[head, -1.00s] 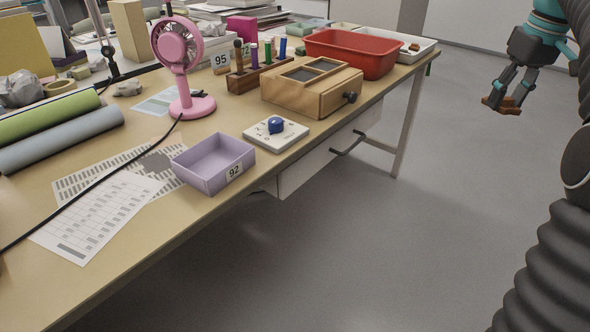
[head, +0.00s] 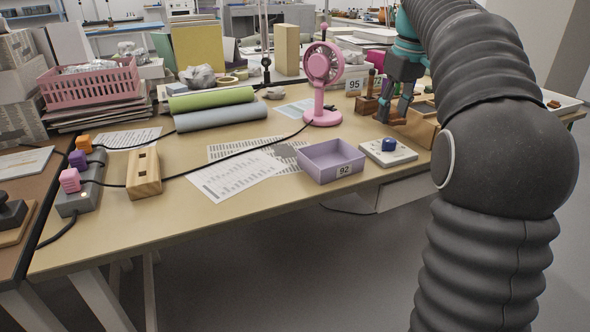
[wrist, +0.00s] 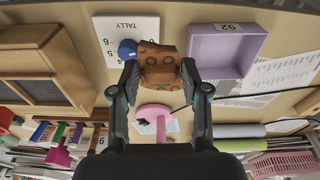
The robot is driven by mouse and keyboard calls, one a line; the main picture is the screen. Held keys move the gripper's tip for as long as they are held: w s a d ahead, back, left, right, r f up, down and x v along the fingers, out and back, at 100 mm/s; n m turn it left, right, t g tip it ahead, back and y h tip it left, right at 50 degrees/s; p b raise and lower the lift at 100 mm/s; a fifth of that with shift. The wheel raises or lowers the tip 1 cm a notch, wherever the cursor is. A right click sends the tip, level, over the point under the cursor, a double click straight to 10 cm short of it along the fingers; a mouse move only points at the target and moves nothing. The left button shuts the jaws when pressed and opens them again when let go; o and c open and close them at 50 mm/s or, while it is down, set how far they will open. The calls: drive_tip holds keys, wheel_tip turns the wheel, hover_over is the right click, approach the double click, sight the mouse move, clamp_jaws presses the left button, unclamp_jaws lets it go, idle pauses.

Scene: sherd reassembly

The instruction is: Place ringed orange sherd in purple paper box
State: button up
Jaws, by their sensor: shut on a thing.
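My gripper (wrist: 160,74) is shut on the ringed orange sherd (wrist: 161,58), a brown-orange piece with dark ring marks and a small green mark, held between both fingertips in the wrist view. In the head view my gripper (head: 392,110) is over the right part of the table, behind the white tally board. The purple paper box (head: 327,172), labelled 92, stands open on the table to the left of my gripper. It also shows in the wrist view (wrist: 226,72), to the right of the sherd. The part of its inside that shows is empty.
The white tally board (head: 402,154) with a blue knob lies right of the box. A pink fan (head: 322,85) stands behind the box. A wooden case (wrist: 35,75) is on the other side of the board. Printed sheets (head: 235,178) lie left of the box.

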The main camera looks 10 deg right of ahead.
drive_tip(key=b, duration=0.2)
hover_over(329, 165)
drive_tip(key=f, duration=0.7)
drive_tip(key=shift+s+d, duration=0.1)
drive_tip(key=shift+s, duration=0.2)
drive_tip(key=shift+f+b, duration=0.3)
drive_tip(key=shift+f, duration=1.75)
drive_tip(key=shift+f, duration=0.15)
drive_tip(key=o, duration=1.3)
drive_tip(key=shift+c, duration=0.2)
wheel_tip(329, 165, up, 12)
drive_tip(key=s+p, duration=0.1)
drive_tip(key=p, duration=0.1)
drive_tip(key=shift+s+d, duration=0.25)
drive_tip(key=shift+d, duration=0.1)
